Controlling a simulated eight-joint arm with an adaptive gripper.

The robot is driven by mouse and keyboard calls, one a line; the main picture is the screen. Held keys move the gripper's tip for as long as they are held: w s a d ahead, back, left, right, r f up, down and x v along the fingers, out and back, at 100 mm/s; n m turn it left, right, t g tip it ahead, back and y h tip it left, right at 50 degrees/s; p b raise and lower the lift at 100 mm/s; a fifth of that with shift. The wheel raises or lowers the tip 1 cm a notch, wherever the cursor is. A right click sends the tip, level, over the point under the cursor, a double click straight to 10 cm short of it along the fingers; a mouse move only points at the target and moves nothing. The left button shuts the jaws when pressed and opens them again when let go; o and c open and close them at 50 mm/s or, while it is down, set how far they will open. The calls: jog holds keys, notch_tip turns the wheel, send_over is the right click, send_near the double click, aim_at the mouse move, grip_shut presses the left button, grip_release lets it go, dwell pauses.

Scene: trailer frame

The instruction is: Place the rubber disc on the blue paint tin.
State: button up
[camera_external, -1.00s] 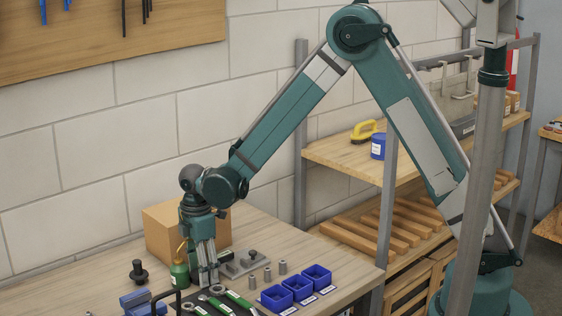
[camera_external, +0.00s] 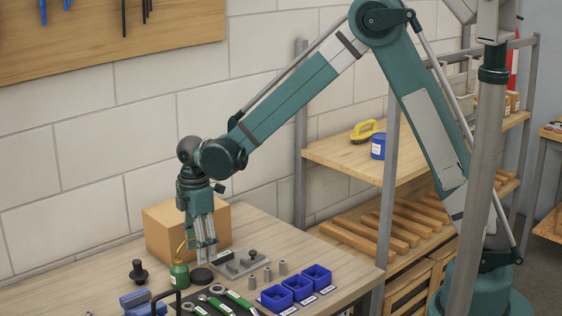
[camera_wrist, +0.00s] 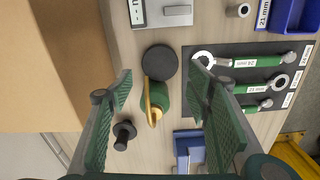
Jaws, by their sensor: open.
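The rubber disc (camera_external: 201,276) is a flat black disc lying on the workbench. The blue paint tin (camera_external: 378,146), with a white label, stands upright on the upper wooden shelf to the right.
A green oil can (camera_external: 180,275) stands close beside the disc. A cardboard box (camera_external: 160,232) is behind my gripper. A metal fixture plate (camera_external: 241,263), wrenches (camera_external: 222,297) and blue bins (camera_external: 297,288) lie to the right. A yellow-handled item (camera_external: 363,131) sits near the tin. A shelf post (camera_external: 388,190) rises in front.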

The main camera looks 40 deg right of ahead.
jog(key=shift+r, duration=2.1)
jog(key=s+d+r+m+t, duration=0.2)
jog(key=s+d+r+m, duration=0.3)
jog(key=d+r, duration=0.45)
jog(key=s+d+r+m+t, duration=0.1)
jog(key=s+d+r+m, duration=0.2)
jog(key=s+d+r, duration=0.6)
jog(key=s+d+m+t, duration=0.4)
jog(key=s+d+m, duration=0.4)
jog(key=s+d, duration=0.6)
jog(key=shift+s+d+m, duration=0.25)
jog(key=shift+s+m, duration=0.15)
jog(key=shift+s, duration=1.1)
